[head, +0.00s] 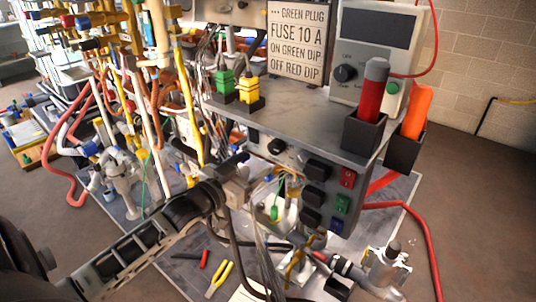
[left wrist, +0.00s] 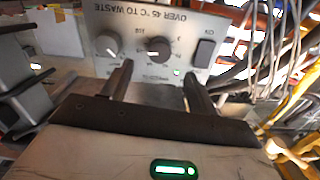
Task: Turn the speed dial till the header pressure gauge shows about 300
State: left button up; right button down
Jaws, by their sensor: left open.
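My left gripper (head: 238,168) reaches the front of the grey bench in the head view. In the left wrist view my left gripper (left wrist: 160,78) is open, its two dark fingers pointing at a grey panel (left wrist: 195,25). A black-centred dial (left wrist: 158,49) lies between and beyond the fingertips; contact is not clear. The panel's small labels are too blurred to tell which one is the speed dial. I cannot make out the header pressure gauge or its reading. My right gripper is not in view.
Black, red, green and blue switches (head: 347,177) line the bench front. Green and yellow plugs (head: 249,88) stand on its top. Red and orange handles sit in black holders (head: 364,135) at the right.

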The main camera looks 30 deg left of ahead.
aim_at(273, 149)
pick_arm(q)
jog(key=w, duration=0.7)
jog(key=shift+d, duration=0.3)
jog(key=c, duration=1)
jog(key=shift+r+m, duration=0.1)
jog(key=shift+m, duration=0.2)
jog(key=shift+p, duration=0.45)
jog(key=o, duration=1)
